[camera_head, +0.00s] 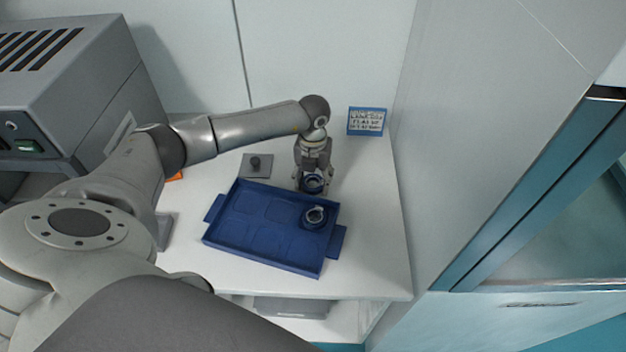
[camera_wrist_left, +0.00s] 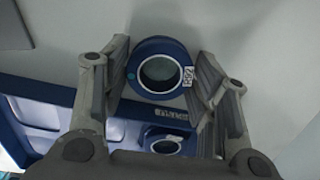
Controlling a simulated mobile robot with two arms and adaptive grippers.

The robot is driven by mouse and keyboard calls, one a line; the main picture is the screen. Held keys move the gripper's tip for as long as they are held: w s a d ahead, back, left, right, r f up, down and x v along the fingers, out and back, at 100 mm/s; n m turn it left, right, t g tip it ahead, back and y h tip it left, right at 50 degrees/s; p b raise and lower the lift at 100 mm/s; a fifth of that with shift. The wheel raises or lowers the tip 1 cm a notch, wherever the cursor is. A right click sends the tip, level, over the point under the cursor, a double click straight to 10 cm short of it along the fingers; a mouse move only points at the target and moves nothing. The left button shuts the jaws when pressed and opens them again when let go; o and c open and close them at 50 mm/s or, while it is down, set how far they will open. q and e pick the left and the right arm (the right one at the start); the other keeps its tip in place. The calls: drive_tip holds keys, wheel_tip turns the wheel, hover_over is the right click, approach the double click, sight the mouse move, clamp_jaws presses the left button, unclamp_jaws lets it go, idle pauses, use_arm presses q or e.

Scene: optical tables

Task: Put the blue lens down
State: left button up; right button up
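The blue lens (camera_head: 313,184), a blue ring around round glass with a small label, is between the fingers of my left gripper (camera_head: 313,174). In the left wrist view, the lens (camera_wrist_left: 160,70) spans the gap between the fingertips (camera_wrist_left: 162,78), which appear to touch it on both sides. It is just behind the back edge of the blue tray (camera_head: 250,261), near its right end. Whether its underside touches the table cannot be told. My right gripper is not in view.
A second blue-ringed lens (camera_head: 315,216) sits in the tray's right part; the other tray places look empty. A grey plate with a dark knob (camera_head: 256,166) lies left of my gripper. A small blue-framed sign (camera_head: 367,121) stands behind right. White table (camera_head: 375,230) is clear at right.

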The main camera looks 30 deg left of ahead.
use_arm(q)
drive_tip(key=c, duration=0.5)
